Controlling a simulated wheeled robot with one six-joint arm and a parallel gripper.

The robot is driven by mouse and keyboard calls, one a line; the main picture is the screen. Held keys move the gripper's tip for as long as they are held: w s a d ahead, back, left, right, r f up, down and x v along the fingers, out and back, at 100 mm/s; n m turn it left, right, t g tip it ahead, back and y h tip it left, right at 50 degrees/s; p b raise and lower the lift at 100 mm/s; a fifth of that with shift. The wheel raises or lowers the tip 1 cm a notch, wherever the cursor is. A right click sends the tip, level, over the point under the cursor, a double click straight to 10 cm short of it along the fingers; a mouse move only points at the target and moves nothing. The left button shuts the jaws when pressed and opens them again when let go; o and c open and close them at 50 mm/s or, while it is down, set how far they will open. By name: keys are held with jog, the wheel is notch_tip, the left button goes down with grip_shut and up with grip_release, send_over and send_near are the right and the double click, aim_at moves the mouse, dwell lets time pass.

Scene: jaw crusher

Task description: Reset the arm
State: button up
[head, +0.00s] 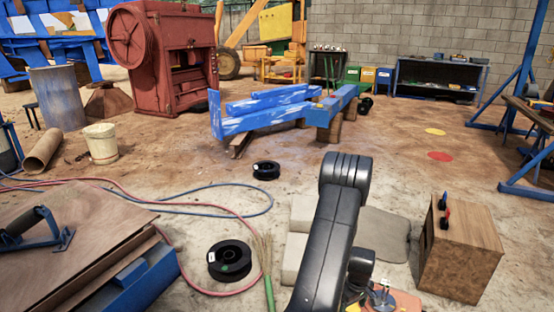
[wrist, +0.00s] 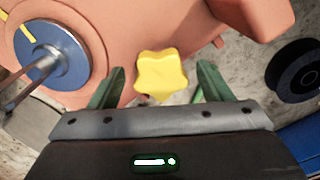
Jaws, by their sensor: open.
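My gripper (wrist: 160,80) shows in the wrist view with its two green fingers spread apart and nothing held between them. A yellow lobed knob (wrist: 161,73) on an orange machine body (wrist: 150,25) appears between the fingertips, with gaps on both sides. I cannot tell how far beyond the tips the knob is. A blue disc with a metal shaft (wrist: 58,50) is on the orange body at the left. In the head view my black arm reaches down at bottom centre and hides the gripper. Part of an orange body (head: 405,301) shows beside it.
A wooden box (head: 460,250) with small handles stands right of my arm. A black spool (head: 229,260) and hoses lie to the left, near a wood-topped bench (head: 75,235). Blue-and-white beams (head: 270,118) and a red machine (head: 172,60) are farther back. Open floor lies at mid right.

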notch_tip(320, 180, up, 14)
jog(key=p, duration=0.4)
notch_tip(320, 180, down, 14)
jog(key=b, duration=0.4)
jog(key=shift+r, duration=0.25)
jog(key=shift+f, duration=0.35)
jog(key=shift+r+m, duration=0.15)
jog(key=shift+m, duration=0.75)
jog(key=m+p, duration=0.1)
jog(key=m, duration=0.2)
jog(key=m+p, duration=0.1)
jog(key=m, duration=0.4)
jog(key=shift+a+p, duration=0.1)
jog(key=shift+p, duration=0.2)
jog(key=m+p, duration=0.2)
jog(key=m, duration=0.3)
jog(key=shift+m, duration=0.3)
jog(key=m+p, duration=0.2)
jog(key=m, duration=0.2)
